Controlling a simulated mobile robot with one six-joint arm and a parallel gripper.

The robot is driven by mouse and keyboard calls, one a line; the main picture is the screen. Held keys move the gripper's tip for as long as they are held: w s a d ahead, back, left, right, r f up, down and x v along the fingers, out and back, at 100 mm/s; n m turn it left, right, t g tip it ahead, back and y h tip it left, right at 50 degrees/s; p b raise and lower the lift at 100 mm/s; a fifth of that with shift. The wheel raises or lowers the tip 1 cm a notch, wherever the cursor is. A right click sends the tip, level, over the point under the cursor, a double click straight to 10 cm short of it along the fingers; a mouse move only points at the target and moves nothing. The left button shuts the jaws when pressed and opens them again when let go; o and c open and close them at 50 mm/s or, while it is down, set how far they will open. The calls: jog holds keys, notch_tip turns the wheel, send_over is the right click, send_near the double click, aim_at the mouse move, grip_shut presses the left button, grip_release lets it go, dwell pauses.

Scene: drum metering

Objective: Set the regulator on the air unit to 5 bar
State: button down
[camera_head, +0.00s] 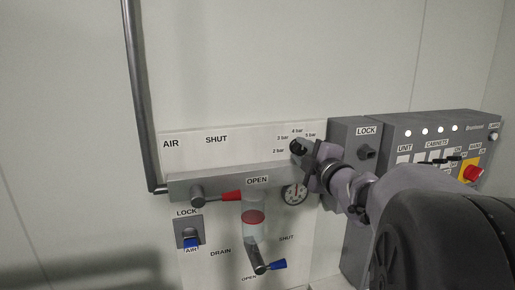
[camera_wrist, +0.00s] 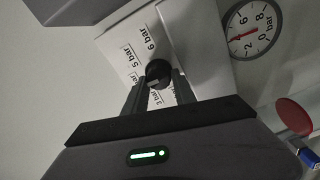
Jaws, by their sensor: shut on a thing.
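The regulator's black round knob (camera_wrist: 158,71) sits on the air unit's panel among printed bar labels, including 5 bar and 6 bar. My gripper (camera_wrist: 159,92) is shut on the knob, one finger on each side. In the head view my gripper (camera_head: 308,157) reaches the knob from the right and covers part of it and of the labels. The pressure gauge (camera_wrist: 251,30) has a red needle pointing to picture left, between its 2 and 6 marks, roughly near 4. It also shows in the head view (camera_head: 294,194). The knob's pointer is not clear.
A red-handled valve (camera_head: 230,196), a clear bowl (camera_head: 253,222) and a blue-handled drain valve (camera_head: 276,265) lie left of and below the gripper. A grey LOCK box (camera_head: 366,152) and a control cabinet with a red knob (camera_head: 472,173) are close on the right.

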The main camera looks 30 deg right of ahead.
jog(key=m, duration=0.1)
jog(key=m+p, duration=0.1)
jog(key=m, duration=0.2)
jog(key=shift+r+m, duration=0.3)
jog(key=m+p, duration=0.1)
jog(key=m, duration=0.3)
jog(key=shift+d+p, duration=0.1)
jog(key=shift+p, duration=0.3)
jog(key=shift+m, duration=0.3)
jog(key=c, duration=1)
grip_release()
jog(key=shift+c, duration=0.2)
jog(key=shift+f, duration=0.1)
jog(key=shift+s, duration=0.1)
jog(key=p+v, duration=0.2)
jog(key=v, duration=1.5)
